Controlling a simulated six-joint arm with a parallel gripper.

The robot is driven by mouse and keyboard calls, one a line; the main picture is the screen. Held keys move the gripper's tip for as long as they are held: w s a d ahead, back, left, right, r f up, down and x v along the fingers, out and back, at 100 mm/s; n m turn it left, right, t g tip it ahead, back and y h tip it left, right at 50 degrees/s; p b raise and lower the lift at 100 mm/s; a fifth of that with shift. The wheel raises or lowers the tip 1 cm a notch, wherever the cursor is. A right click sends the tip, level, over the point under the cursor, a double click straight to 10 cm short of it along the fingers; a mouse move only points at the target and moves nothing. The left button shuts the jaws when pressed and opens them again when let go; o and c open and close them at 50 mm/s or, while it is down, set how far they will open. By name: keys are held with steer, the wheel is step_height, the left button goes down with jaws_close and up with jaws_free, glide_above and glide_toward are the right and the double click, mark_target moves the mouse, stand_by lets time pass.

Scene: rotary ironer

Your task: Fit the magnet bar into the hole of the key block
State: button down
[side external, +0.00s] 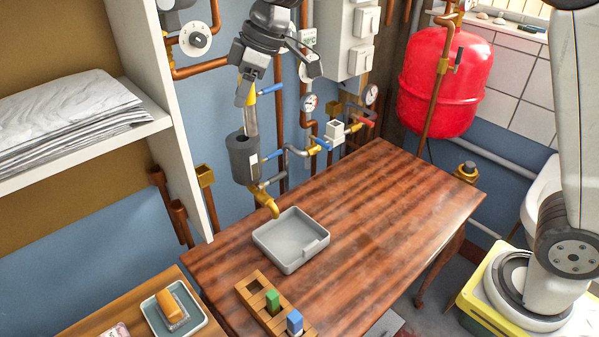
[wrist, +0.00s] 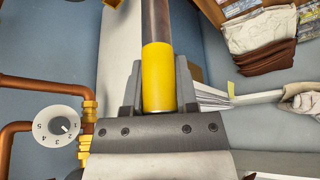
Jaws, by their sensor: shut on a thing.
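My gripper (side external: 248,88) is at the top of the side view, pointing down and shut on the yellow end of the magnet bar (side external: 251,120). The bar's metal rod hangs below, nearly upright. Its lower end meets the top of a dark grey canister (side external: 243,160) on the wall pipework; I cannot tell whether it is inside or behind the rim. In the wrist view my gripper (wrist: 158,88) has the yellow part of the bar (wrist: 157,60) between its fingers. The wooden key block (side external: 265,313) lies at the table's front, with green and blue pieces and an open hole.
A grey tray (side external: 291,246) stands on the wooden table (side external: 400,215), below a brass tap (side external: 266,203). Pipes and valves crowd the wall behind. A shelf (side external: 120,130) stands left. A smaller tray (side external: 196,318) holds an orange item. The table's right part is clear.

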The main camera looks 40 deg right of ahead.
steer(key=s+a+f+n+g, duration=0.15)
steer(key=s+n, duration=0.35)
steer(key=s, duration=0.5)
steer(key=s+a+n+g, duration=0.2)
steer(key=s+n, duration=0.3)
steer(key=s, duration=0.6)
step_height(320, 180, down, 22)
steer(key=shift+d+f+y, duration=0.2)
steer(key=shift+d+y, duration=0.05)
steer(key=shift+y, duration=0.15)
steer(key=shift+w, duration=0.15)
steer(key=w+a+f, duration=0.5)
steer(key=w+f, duration=0.4)
steer(key=w, duration=0.3)
steer(key=shift+a+f, duration=0.15)
steer(key=shift+a, duration=0.2)
